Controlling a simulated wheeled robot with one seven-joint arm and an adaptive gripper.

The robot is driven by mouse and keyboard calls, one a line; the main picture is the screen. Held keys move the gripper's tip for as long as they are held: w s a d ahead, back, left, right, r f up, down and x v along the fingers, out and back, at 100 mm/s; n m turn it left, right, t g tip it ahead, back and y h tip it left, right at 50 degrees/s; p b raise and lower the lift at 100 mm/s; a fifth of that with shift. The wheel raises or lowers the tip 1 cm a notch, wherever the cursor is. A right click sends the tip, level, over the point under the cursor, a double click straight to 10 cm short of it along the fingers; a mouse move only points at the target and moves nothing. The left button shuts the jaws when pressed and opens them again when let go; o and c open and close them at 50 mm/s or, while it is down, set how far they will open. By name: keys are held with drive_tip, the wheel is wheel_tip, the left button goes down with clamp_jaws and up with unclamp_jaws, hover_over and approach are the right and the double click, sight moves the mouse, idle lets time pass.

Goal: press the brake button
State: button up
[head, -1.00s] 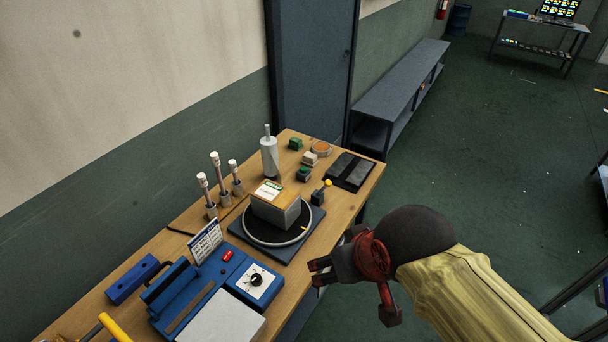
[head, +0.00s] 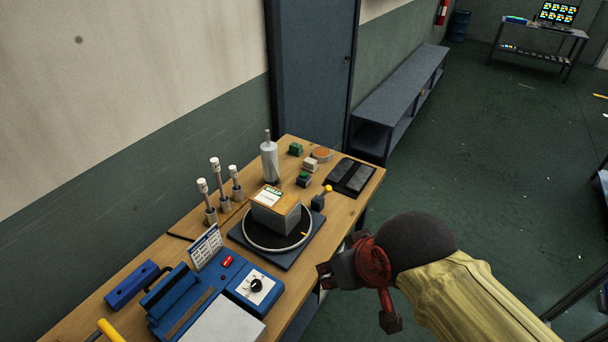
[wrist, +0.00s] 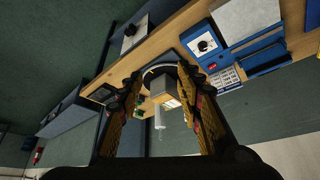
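No button in view can be read as marked brake. The candidates on the wooden bench are a small block with a green top (head: 295,149), one with a pale top (head: 310,164), a dark one with a green top (head: 304,179), and a dark box with a yellow knob (head: 319,200). A turntable (head: 249,240) carries a grey block with a wooden top and label (head: 276,212). My gripper (head: 324,275) is empty beside the bench's right edge, to the right of and nearer than the turntable. In the wrist view its fingers (wrist: 162,66) are spread, with the turntable block between them.
A blue machine with a dial (head: 256,285) and red switch (head: 227,261) stands at the near end. Upright white-topped tools (head: 217,182), a grey bottle (head: 269,160) and a black pad (head: 351,176) are on the bench.

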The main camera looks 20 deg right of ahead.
clamp_jaws()
idle(1.5)
